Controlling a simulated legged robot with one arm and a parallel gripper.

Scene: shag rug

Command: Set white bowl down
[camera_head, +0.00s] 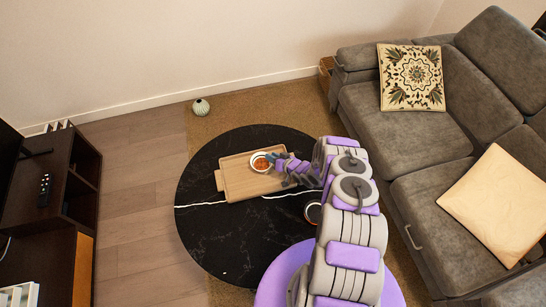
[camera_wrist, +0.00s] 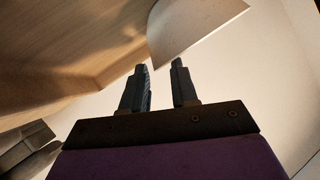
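The white bowl (camera_head: 253,167) with orange contents shows in the head view over the far right part of the wooden tray (camera_head: 234,183); it looks upright, and I cannot tell whether it fully rests there. My gripper (camera_head: 275,156) is at the bowl's right side, close to its rim. In the wrist view my gripper's two dark fingers (camera_wrist: 160,65) stand apart with a clear gap and nothing visible between them. A pale curved surface (camera_wrist: 190,25), probably the bowl, is just beyond the fingertips. A brown wooden surface (camera_wrist: 70,45) fills the upper left there.
The tray lies on a round black table (camera_head: 215,245) with white veins. A dark round-rimmed cup (camera_head: 313,212) stands near my arm on the right. A grey sofa (camera_head: 430,150) is at the right, a dark cabinet (camera_head: 75,185) at the left. A small vase (camera_head: 201,107) stands behind the table.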

